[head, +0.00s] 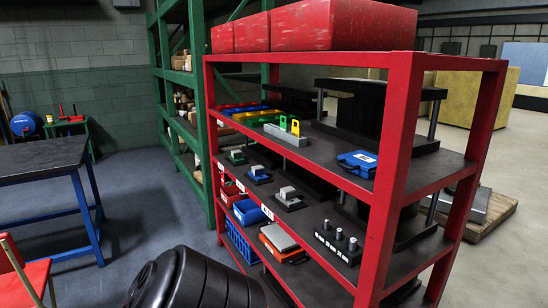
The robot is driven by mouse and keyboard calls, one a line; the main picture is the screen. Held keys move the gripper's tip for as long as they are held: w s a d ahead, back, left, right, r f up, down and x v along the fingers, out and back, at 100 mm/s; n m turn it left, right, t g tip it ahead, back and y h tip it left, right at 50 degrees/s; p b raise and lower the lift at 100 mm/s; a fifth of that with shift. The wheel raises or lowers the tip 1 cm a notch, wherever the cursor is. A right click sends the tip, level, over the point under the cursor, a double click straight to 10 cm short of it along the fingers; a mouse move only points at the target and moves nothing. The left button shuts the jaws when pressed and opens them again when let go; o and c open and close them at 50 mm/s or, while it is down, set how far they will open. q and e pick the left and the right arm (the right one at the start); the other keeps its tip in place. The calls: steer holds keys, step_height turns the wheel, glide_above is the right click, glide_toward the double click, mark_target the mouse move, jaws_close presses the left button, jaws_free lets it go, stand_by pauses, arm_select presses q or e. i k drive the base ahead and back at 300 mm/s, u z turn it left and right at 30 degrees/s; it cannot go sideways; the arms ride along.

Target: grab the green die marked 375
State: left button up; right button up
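A small die with a green base and grey top (236,157) sits on a middle shelf of the red rack, near its left front edge. Its marking is too small to read, so I cannot tell whether it says 375. A similar die with a blue base (258,175) and one with a dark base (288,199) stand to its right, nearer to me. On the shelf above, a small green piece (283,122) and a yellow piece (295,127) stand at a grey block (286,136). Neither gripper shows.
The red rack (395,160) has posts and shelf edges around the parts. A blue case (357,163) and large dark die sets (370,110) share its shelves. A black rounded object (190,282) is at the bottom.

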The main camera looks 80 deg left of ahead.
mark_target(235, 155)
steer(key=u, duration=3.55)
steer(key=i, duration=5.55)
steer(key=z, duration=1.7)
